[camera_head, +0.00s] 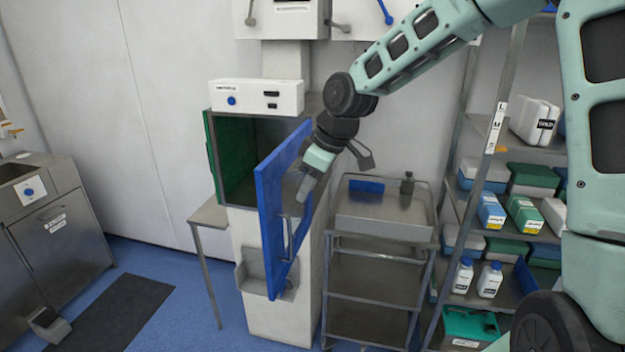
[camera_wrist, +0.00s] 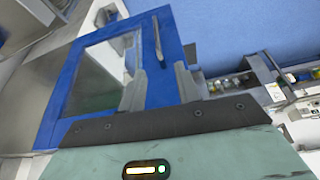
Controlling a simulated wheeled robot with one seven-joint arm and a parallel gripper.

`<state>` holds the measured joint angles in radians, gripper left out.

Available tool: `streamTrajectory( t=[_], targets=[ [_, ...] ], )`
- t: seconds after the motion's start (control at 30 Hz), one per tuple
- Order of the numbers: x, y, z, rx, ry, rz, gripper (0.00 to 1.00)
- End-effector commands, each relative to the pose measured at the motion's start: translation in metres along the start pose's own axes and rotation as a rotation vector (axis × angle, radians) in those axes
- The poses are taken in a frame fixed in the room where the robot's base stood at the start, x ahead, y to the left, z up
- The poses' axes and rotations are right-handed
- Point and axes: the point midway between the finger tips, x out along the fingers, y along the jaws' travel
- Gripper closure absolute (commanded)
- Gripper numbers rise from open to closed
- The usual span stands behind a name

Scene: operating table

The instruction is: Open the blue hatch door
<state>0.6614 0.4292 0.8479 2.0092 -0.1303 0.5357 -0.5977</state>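The blue hatch door (camera_head: 267,205) stands swung out from the grey cabinet opening, its inside dark and green-edged. The door has a window and a vertical metal handle (camera_head: 287,238). In the wrist view, the blue door (camera_wrist: 65,85) fills the middle, with its handle (camera_wrist: 157,42) just beyond my fingertips. My gripper (camera_head: 304,190) is at the door's right side, above the handle. In the wrist view, my gripper's fingers (camera_wrist: 160,80) are apart with nothing between them. I cannot tell whether a finger touches the door.
A steel trolley (camera_head: 385,222) stands right of the cabinet, and shelves (camera_head: 520,150) with boxes and bottles are farther right. A white box (camera_head: 257,96) sits on the cabinet. A steel unit (camera_head: 60,240) is at the left.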

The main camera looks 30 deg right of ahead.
Motion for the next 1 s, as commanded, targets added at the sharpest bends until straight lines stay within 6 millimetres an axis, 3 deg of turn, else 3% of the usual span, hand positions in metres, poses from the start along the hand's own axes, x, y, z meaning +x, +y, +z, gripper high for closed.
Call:
streamTrajectory(
  t=[0.23,0.8,0.87,1.0],
  targets=[
    [-0.022,0.0,0.0,0.0,0.0,0.001,0.67],
    [-0.022,-0.002,0.0,-0.002,-0.002,-0.002,0.67],
    [-0.017,-0.014,0.0,-0.007,-0.017,-0.008,0.67],
    [0.004,-0.066,0.007,-0.012,-0.085,-0.032,0.67]
  ],
)
